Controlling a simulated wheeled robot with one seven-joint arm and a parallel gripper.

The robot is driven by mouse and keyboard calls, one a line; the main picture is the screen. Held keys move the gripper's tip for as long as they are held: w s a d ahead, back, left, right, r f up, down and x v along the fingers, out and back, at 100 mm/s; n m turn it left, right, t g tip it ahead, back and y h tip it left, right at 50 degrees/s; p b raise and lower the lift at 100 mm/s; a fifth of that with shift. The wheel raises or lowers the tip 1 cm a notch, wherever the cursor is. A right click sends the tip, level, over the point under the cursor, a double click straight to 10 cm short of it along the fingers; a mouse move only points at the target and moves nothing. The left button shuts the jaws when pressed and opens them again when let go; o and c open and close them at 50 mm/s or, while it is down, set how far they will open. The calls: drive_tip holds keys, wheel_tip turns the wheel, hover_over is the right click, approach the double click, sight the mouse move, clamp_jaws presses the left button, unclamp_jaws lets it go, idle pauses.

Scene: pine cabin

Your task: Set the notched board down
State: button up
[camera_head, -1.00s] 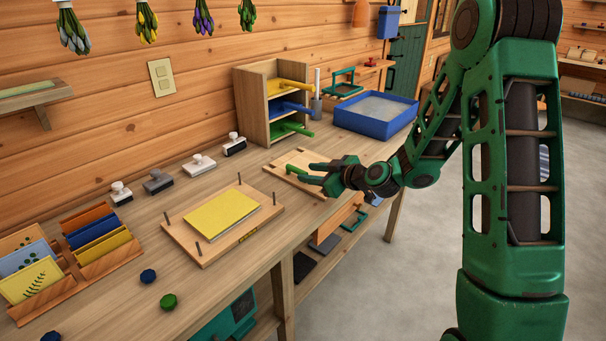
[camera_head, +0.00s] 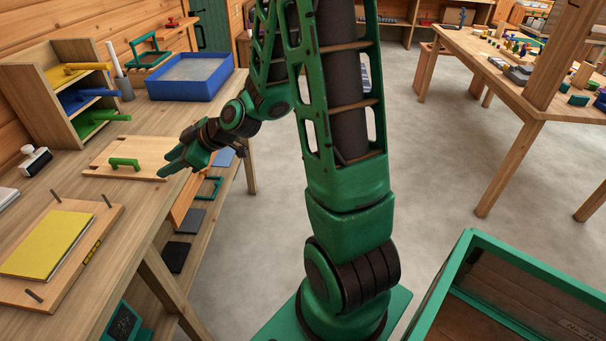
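The notched board (camera_head: 150,149) is a pale wooden panel with a green bar handle (camera_head: 124,163) on top. It lies flat on the workbench (camera_head: 105,214), left of my gripper. My gripper (camera_head: 168,165) is at the board's right edge, apart from the handle. Its green fingers look parted with nothing between them, though they show small. They overlap the board's right corner in the picture; whether they touch it I cannot tell.
A blue tray (camera_head: 203,95) and a wooden rack (camera_head: 30,101) with coloured handles stand behind the board. A pegged base (camera_head: 78,274) with a yellow pad (camera_head: 46,244) lies in front. A green-rimmed crate (camera_head: 449,279) is at lower right. The floor between is clear.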

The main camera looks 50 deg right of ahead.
drive_tip(key=s+d+r+m+g+h, duration=0.1)
drive_tip(key=s+d+m, duration=0.4)
drive_tip(key=s, duration=0.6)
drive_tip(key=s+d+r+m+g+h, duration=0.2)
drive_tip(key=s+d+m+g, duration=0.3)
drive_tip(key=s, duration=0.7)
drive_tip(key=s+d+r+m+g+h, duration=0.2)
drive_tip(key=s+d+m, duration=0.3)
drive_tip(key=s, duration=0.7)
drive_tip(key=shift+g+h, duration=0.4)
drive_tip(key=shift+g, duration=0.4)
